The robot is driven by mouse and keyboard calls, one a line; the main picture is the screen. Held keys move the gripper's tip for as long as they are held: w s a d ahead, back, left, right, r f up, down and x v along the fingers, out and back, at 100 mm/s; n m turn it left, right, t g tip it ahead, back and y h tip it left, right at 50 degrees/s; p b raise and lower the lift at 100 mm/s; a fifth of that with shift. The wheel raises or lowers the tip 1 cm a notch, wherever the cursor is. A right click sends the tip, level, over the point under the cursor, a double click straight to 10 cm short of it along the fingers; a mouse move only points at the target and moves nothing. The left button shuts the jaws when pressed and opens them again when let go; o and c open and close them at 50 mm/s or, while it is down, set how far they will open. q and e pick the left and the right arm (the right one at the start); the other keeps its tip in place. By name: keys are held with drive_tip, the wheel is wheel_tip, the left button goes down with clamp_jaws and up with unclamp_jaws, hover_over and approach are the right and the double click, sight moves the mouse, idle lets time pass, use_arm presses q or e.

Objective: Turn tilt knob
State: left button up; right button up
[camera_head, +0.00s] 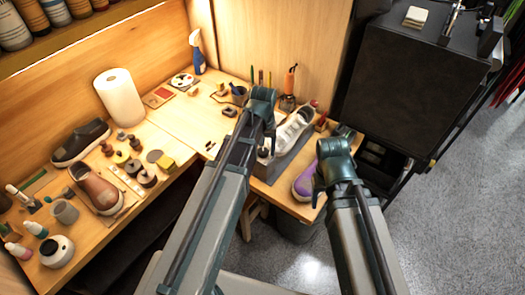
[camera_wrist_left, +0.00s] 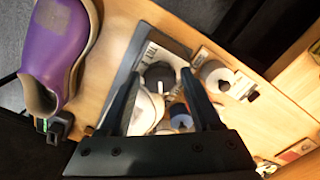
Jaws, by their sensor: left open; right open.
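The white sneaker (camera_head: 292,130) rests on a grey stand (camera_head: 286,158) near the bench's right end. I cannot make out the tilt knob for certain. In the left wrist view, a dark round part (camera_wrist_left: 159,74) lies between the fingers, next to the stand's grey edge (camera_wrist_left: 124,72), and may be it. My left gripper (camera_wrist_left: 160,84) is open, with a dark finger on each side of that part; contact cannot be told. In the head view, my left gripper (camera_head: 264,103) is over the stand. My right gripper (camera_head: 332,158) is beside the purple shoe (camera_head: 303,182), fingers mostly hidden.
A brown shoe (camera_head: 97,188), a dark shoe (camera_head: 80,143), brushes and bottles crowd the bench's left side. A paper towel roll (camera_head: 118,97) and spray bottle (camera_head: 197,52) stand at the back. A black cabinet (camera_head: 410,85) is at the right. The bench's middle is fairly clear.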

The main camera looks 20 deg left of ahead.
use_arm(q)
drive_tip(key=m, duration=0.4)
drive_tip(key=shift+m, duration=0.3)
clamp_jaws()
drive_tip(key=n, duration=0.4)
idle(0.3)
drive_tip(key=shift+n, duration=2)
